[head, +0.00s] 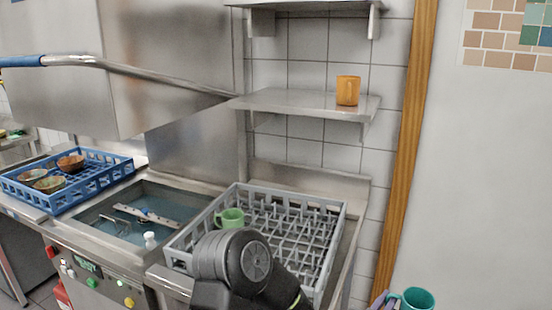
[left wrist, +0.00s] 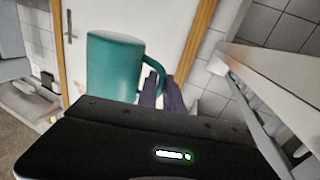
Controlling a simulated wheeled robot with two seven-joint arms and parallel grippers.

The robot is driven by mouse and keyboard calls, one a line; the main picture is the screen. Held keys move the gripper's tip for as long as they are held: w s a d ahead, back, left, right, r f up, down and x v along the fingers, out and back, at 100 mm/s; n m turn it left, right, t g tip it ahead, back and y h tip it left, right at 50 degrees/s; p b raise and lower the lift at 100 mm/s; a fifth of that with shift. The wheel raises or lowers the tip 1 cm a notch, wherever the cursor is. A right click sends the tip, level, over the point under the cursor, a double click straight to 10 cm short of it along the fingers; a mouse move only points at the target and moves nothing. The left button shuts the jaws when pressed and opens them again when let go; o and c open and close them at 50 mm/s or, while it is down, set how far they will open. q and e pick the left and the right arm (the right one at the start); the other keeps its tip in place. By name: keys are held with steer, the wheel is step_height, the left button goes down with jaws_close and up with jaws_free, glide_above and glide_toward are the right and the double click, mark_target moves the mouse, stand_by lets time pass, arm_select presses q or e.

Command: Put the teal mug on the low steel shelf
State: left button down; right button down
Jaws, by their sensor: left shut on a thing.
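The teal mug (head: 418,298) shows at the bottom edge of the head view, right of the grey rack, its lower part cut off. In the left wrist view the teal mug (left wrist: 114,68) is upright or nearly so, its handle on the right. My left gripper (head: 384,301) is shut on the mug's handle; its fingers (left wrist: 163,94) also show in the left wrist view. The low steel shelf (head: 285,101) is on the tiled wall, well above and left of the mug. An orange mug (head: 347,90) stands on its right part. My right gripper is not in view.
An upper steel shelf (head: 310,5) hangs above the low one. A grey rack (head: 340,232) with a green mug (head: 230,218) stands below. A blue rack (head: 113,180) with several bowls is at left. A wooden post (head: 405,130) is right of the shelf. The shelf's left and middle are clear.

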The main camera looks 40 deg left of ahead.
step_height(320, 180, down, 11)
steer(key=b, duration=1)
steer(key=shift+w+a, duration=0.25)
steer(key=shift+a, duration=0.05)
